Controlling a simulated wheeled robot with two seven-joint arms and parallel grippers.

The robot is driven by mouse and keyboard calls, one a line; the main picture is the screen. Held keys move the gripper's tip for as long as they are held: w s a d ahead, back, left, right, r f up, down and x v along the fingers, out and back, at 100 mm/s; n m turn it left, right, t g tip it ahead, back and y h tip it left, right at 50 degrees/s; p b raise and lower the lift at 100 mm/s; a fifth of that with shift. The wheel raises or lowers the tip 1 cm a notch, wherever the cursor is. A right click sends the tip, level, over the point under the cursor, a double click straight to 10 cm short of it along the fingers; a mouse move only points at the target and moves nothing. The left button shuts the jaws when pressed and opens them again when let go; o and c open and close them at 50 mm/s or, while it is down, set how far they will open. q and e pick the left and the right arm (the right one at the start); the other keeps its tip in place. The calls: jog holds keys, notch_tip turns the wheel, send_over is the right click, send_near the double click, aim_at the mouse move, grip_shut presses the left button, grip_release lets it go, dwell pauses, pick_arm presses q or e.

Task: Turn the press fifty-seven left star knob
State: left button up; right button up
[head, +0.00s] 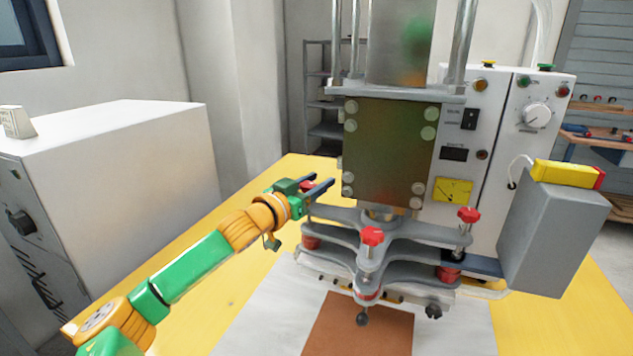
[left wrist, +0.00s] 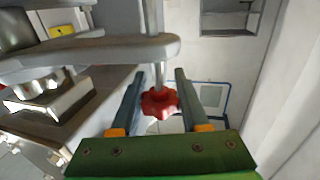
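The left red star knob (head: 308,184) sits at the left end of the press's grey clamp plates (head: 335,216), partly hidden by my gripper in the head view. In the left wrist view the red star knob (left wrist: 159,103) hangs on a metal rod between the two fingers. My left gripper (head: 320,183) is open, with a finger on each side of the knob and a narrow gap visible at each side. The fingers also show in the left wrist view (left wrist: 159,72). My right gripper is not in view.
Other red star knobs stand at the front (head: 373,236) and right (head: 468,215) of the clamp plates. The press's square plate (head: 390,150) rises behind. A white cabinet (head: 120,150) stands at left, and a grey box (head: 555,240) at right. The yellow table (head: 210,300) has free room around my arm.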

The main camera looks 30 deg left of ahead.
pick_arm(q)
grip_shut()
jog(key=n+y, duration=0.2)
jog(key=y, duration=0.1)
jog(key=n+g+y+b, duration=0.1)
jog(key=n+y, duration=0.1)
jog(key=a+n+g+y, duration=0.1)
jog(key=y, duration=0.2)
jog(key=shift+s+a+n+y+b, duration=0.1)
jog(key=shift+s+n+y+b, duration=0.05)
jog(key=shift+n+y+b, duration=0.2)
jog(key=shift+s+a+n+g+y+b, duration=0.1)
jog(key=shift+a+n+g+y+b, duration=0.05)
jog(key=shift+n+g+y, duration=0.45)
jog(key=shift+s+a+n+g+y+b, duration=0.15)
jog(key=shift+n+g+y, duration=0.25)
jog(key=shift+y, duration=0.35)
jog(key=shift+n+y, duration=0.25)
jog(key=shift+y, duration=0.05)
jog(key=o, duration=0.9)
grip_release()
jog(key=shift+o, duration=0.2)
